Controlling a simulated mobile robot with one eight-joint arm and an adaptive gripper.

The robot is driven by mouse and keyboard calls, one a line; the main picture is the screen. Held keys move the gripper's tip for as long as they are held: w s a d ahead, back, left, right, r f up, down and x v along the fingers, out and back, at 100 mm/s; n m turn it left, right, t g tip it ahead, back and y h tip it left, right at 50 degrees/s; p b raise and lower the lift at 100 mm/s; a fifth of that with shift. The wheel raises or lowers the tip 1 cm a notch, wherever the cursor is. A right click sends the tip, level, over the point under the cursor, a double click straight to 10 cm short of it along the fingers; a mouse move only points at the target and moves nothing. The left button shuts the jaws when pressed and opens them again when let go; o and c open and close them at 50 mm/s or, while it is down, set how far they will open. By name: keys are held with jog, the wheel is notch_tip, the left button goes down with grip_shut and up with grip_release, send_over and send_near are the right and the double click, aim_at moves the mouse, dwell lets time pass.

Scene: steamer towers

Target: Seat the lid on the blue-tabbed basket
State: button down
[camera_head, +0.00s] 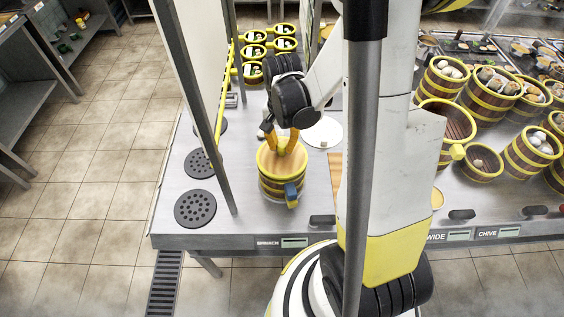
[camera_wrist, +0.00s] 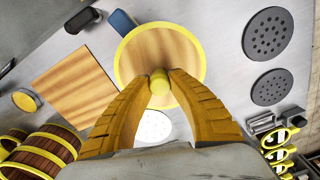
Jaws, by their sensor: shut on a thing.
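The blue-tabbed basket (camera_head: 272,188) stands on the steel counter above the "SPINACH" label, a wooden steamer with yellow bands. Its blue tab (camera_head: 291,194) faces the front right, and the tab also shows in the wrist view (camera_wrist: 122,22). A round wooden lid with a yellow rim (camera_wrist: 187,48) lies over the basket's top. Whether it sits fully flush all round I cannot tell. My gripper (camera_head: 283,148) points down over the lid, its orange fingers shut on the lid's yellow knob (camera_wrist: 159,83). The basket's inside is hidden by the lid.
Black perforated discs (camera_head: 195,208) lie left of the basket beside a grey post. A wooden board (camera_wrist: 77,90) and a white disc (camera_head: 323,132) lie to the right. Several filled baskets (camera_head: 488,92) crowd the right side. Small yellow-rimmed containers (camera_head: 253,51) stand behind.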

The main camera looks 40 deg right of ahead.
aim_at(282, 145)
jog(key=shift+f+b, duration=0.7)
jog(key=shift+b, duration=0.05)
dwell(0.6)
jog(key=c, duration=1.2)
grip_release()
jog(key=shift+c, duration=0.2)
jog(key=shift+r, duration=0.1)
notch_tip(282, 145, up, 12)
